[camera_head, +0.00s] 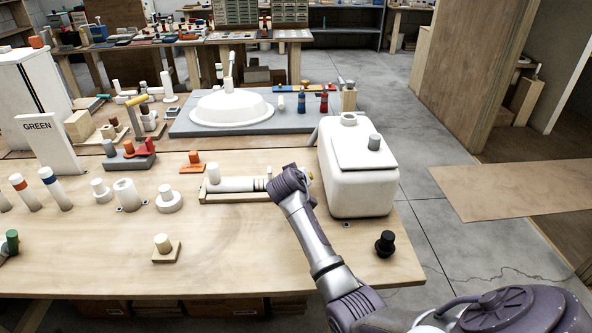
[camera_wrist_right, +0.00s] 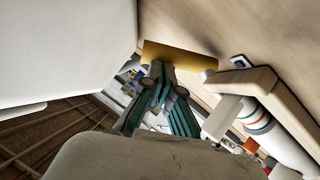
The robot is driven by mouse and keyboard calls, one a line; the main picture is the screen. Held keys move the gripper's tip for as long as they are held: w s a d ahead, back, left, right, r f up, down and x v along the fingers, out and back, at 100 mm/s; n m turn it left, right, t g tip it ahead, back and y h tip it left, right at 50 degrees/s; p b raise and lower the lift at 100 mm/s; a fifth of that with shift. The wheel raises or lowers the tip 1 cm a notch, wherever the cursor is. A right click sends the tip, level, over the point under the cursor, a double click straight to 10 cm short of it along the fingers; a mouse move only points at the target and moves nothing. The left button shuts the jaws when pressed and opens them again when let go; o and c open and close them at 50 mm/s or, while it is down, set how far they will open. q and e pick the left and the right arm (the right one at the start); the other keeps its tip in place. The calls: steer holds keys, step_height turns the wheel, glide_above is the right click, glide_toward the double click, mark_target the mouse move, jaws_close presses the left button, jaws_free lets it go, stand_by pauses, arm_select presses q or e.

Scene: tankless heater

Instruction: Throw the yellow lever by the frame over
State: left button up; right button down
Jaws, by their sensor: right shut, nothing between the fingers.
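In the right wrist view a yellow bar (camera_wrist_right: 180,56), which looks like the lever, lies just beyond the fingertips of my right gripper (camera_wrist_right: 158,72). The gripper is shut and empty; I cannot tell whether it touches the bar. In the head view my arm's wrist hides the gripper and most of this spot, between the white tank (camera_head: 362,190) and a wooden frame (camera_head: 235,197) holding a white cylinder (camera_head: 236,184). Another yellow handle (camera_head: 136,100) stands on a post farther back left. My left gripper is not in view.
The white tank stands close to the right of my wrist. A black knob (camera_head: 385,243) is at the table's right front corner and a small block with a peg (camera_head: 164,248) is near the front. The table (camera_head: 240,255) is clear in front of the frame.

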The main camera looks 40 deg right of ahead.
steer(key=shift+s+d+f+m+y+p, duration=0.35)
steer(key=shift+d+m+y+p, duration=0.1)
steer(key=shift+m+y, duration=0.2)
steer(key=shift+d+f, duration=0.1)
steer(key=shift+f, duration=0.15)
steer(key=shift+s+f, duration=0.1)
steer(key=shift+p, duration=0.3)
